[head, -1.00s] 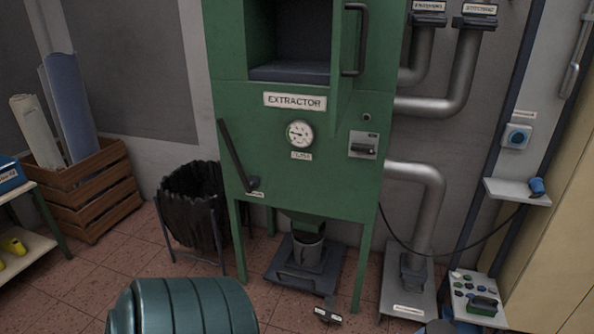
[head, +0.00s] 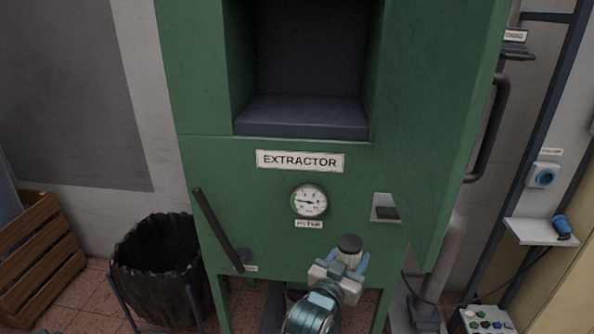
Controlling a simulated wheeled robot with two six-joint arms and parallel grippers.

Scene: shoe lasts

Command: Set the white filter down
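My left gripper (head: 347,263) shows in the head view, low in front of the green extractor (head: 230,180). Its arm rises from the bottom edge and leans to the right. The blue fingers stand either side of a small upright piece with a dark round top and a pale part below; I take this as the white filter (head: 349,244). The gripper seems shut on it, though its lower part is hidden between the fingers. The piece is in front of the panel, below the gauge (head: 309,201). My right gripper is out of view.
The extractor's open recess (head: 303,117) has an empty, dark, flat floor. Its open door (head: 440,140) stands out on the right. A lever (head: 217,228) juts from the front. A black bin (head: 157,262) and wooden crate (head: 38,245) are left; a small shelf (head: 541,232) is right.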

